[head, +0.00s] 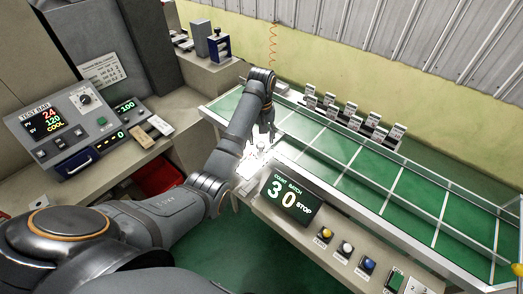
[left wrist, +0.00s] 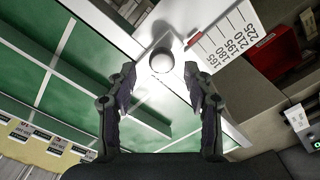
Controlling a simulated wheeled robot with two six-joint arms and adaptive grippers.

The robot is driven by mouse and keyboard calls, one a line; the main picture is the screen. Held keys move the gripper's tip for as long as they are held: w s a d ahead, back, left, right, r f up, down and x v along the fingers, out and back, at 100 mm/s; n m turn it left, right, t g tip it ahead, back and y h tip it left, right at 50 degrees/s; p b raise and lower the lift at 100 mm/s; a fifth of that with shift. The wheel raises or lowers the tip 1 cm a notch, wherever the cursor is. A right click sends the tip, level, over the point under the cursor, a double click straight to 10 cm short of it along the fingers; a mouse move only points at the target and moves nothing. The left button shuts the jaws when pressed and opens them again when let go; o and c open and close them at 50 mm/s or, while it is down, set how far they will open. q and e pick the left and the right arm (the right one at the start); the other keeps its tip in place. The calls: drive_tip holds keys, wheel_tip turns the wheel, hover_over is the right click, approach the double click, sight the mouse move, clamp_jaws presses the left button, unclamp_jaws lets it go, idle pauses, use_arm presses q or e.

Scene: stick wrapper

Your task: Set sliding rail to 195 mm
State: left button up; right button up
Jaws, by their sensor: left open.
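In the left wrist view a round grey knob (left wrist: 161,60) stands on a pale plate, beside a white scale card (left wrist: 232,36) with black lines and printed numbers running up to 225. A small red mark (left wrist: 194,39) shows at the card's edge near the knob; I cannot tell which number it points to. My left gripper (left wrist: 161,70) is open, its two fingers on either side of the knob with gaps showing. In the head view my left gripper (head: 262,136) is over the near left end of the green conveyor, and bright glare hides the knob and scale below it. My right gripper is not in view.
The green conveyor (head: 390,192) runs to the right, with several labelled cards (head: 350,112) along its far side. A counter display (head: 290,199) reads 30 and STOP, above coloured buttons. A test bar panel (head: 62,129) stands at left. A red bin (head: 158,178) is below.

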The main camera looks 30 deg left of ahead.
use_arm(q)
drive_tip(key=shift+s+f, duration=0.1)
drive_tip(key=shift+f, duration=0.7)
drive_tip(key=shift+s+f, duration=0.15)
drive_tip(key=shift+s, duration=0.05)
drive_tip(key=shift+w, duration=0.1)
drive_tip(key=c, duration=0.3)
clamp_jaws()
